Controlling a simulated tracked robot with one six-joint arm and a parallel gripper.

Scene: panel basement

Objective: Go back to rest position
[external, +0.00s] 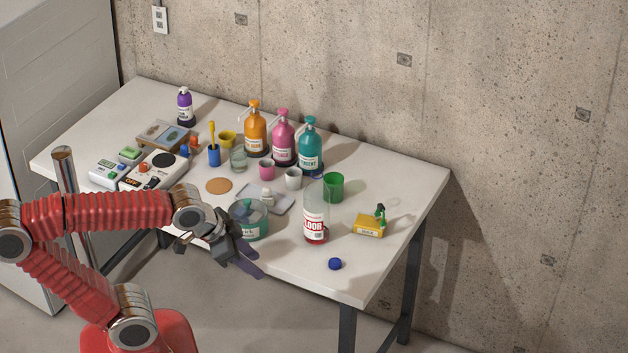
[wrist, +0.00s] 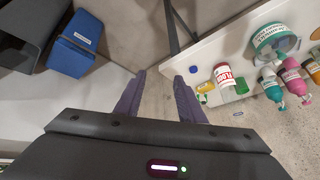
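My gripper (external: 256,264) hangs at the front edge of the white table (external: 390,220) in the external view, at the end of my red arm. In the wrist view, the two purple fingers of my gripper (wrist: 160,78) stand apart with nothing between them. No object is held.
A teal round container (external: 249,222), a clear bottle with a red label (external: 316,222) and a blue cap (external: 335,264) are on the table near my gripper. Pump bottles and cups stand further back. A blue bin (wrist: 75,45) is at the wrist view's upper left.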

